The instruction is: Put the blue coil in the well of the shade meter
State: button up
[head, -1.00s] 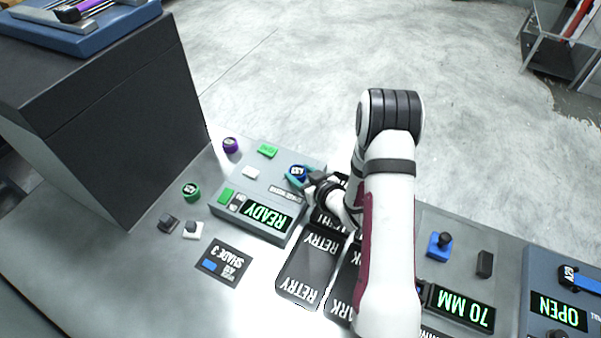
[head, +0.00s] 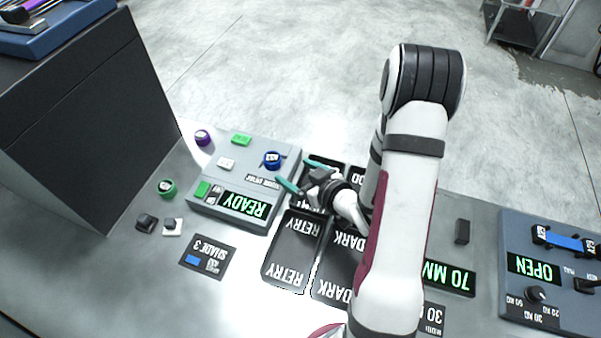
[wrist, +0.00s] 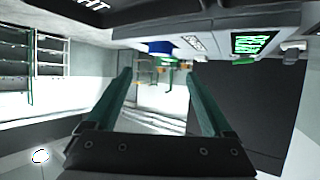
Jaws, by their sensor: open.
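The blue coil (head: 272,160) sits at the right end of the top of the grey shade meter (head: 229,173), whose display reads READY. The well under the coil is hidden, so I cannot tell how deep it sits. My gripper (head: 292,171) is open, its two teal fingers apart and empty, just right of the coil and clear of it. In the wrist view the blue coil (wrist: 160,47) shows beyond the open fingers (wrist: 157,78), at the edge of the meter.
A purple coil (head: 203,137) and a green coil (head: 167,188) stand beside the meter. A SHADE 3 card (head: 207,257) lies in front. RETRY (head: 290,248) and DARK (head: 337,265) trays lie right of the meter. An OPEN-display machine (head: 550,267) stands far right.

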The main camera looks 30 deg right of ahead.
jog(key=s+r+m+g+h, duration=0.5)
jog(key=s+r+g, duration=0.2)
jog(key=s, duration=0.2)
jog(key=s+a+r+m+g+y, duration=0.1)
jog(key=s+a+r+g+y, duration=0.1)
jog(key=s+a, duration=0.4)
jog(key=s+a+r+m+g+y, duration=0.2)
jog(key=s+a+r, duration=0.3)
jog(key=s, duration=0.6)
jog(key=shift+a+g, duration=0.9)
jog(key=shift+a, duration=0.15)
